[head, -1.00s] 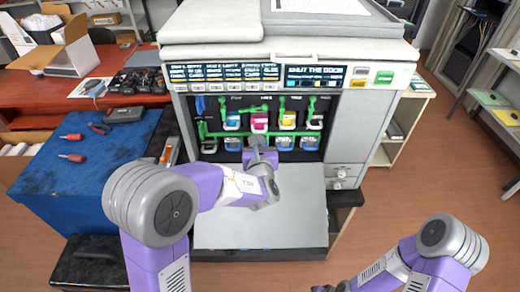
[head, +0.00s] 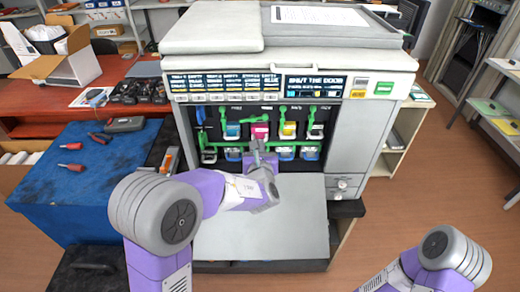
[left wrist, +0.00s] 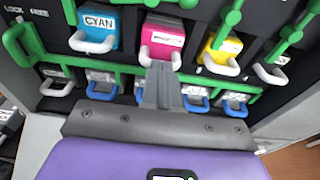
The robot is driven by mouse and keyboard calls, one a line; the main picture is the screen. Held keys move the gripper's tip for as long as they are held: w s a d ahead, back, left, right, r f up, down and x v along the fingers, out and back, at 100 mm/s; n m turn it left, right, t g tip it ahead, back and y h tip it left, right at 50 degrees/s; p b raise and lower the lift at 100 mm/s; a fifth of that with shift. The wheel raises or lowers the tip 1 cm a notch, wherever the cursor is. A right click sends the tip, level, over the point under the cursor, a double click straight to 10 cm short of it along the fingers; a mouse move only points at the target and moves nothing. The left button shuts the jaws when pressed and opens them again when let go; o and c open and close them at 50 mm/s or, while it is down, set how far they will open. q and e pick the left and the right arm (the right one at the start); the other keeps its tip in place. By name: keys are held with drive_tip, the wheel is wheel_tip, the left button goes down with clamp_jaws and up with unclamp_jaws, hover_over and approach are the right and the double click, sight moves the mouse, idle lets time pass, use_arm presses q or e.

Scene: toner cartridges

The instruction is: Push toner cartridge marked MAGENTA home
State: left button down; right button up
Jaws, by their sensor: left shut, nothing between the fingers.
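The magenta cartridge (head: 260,130) sits in the open front bay of the printer, between the CYAN cartridge (left wrist: 99,25) and a yellow one (left wrist: 222,45). In the left wrist view it has a pink body (left wrist: 165,30) with a white label and a pale looped handle (left wrist: 160,54). My left gripper (head: 257,147) is shut and empty, its fingertips at the lower front of this cartridge. In the left wrist view the fingertips (left wrist: 161,68) overlap the handle's lower edge; I cannot tell whether they touch. My right gripper is out of view; only its arm shows.
Green levers (head: 283,114) hang near the cartridges, and a green bar (left wrist: 60,62) crosses below them. The printer's lowered front panel (head: 300,215) lies under my left arm. A blue-topped cabinet (head: 75,200) stands at left.

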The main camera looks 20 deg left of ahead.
use_arm(q)
drive_tip(key=shift+w+a, duration=0.1)
drive_tip(key=shift+w, duration=0.05)
drive_tip(key=shift+w+a, duration=0.15)
drive_tip(key=shift+w, duration=0.35)
drive_tip(key=f+b+v, duration=0.1)
drive_tip(key=v, duration=0.8)
drive_tip(key=shift+f, duration=0.2)
drive_tip(key=shift+s, duration=0.1)
